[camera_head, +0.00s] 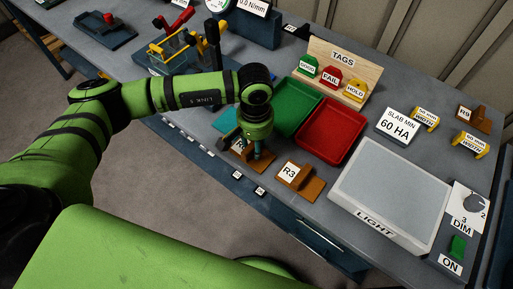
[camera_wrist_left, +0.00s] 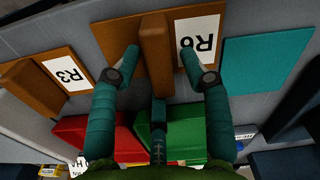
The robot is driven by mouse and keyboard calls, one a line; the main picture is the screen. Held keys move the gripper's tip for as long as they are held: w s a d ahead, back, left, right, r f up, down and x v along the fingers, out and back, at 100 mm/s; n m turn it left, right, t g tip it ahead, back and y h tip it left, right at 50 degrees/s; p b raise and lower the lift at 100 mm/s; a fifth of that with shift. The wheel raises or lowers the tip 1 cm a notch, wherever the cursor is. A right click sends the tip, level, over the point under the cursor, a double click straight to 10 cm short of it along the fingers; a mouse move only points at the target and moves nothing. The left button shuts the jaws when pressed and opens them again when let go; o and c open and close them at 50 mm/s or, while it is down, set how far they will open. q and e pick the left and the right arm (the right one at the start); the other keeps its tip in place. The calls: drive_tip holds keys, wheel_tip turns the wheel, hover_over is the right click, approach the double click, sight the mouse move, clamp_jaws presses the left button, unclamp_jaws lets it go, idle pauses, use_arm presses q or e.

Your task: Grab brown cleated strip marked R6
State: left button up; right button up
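The brown cleated strip marked R6 (camera_head: 239,146) lies on the bench by its front edge, partly hidden by my left gripper (camera_head: 256,147). In the left wrist view R6 appears upside down, with its raised cleat (camera_wrist_left: 155,55) and white label. My right gripper is not in view.
A brown strip marked R3 (camera_head: 299,180) lies to the right, and a teal plate (camera_wrist_left: 267,64) lies beside R6. Green (camera_head: 290,108) and red (camera_head: 331,130) trays stand behind. A light panel (camera_head: 393,195) and another brown strip (camera_head: 473,116) are farther right.

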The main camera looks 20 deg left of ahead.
use_arm(q)
clamp_jaws()
drive_tip(key=shift+r+p, duration=0.6)
drive_tip(key=shift+r, duration=1.45)
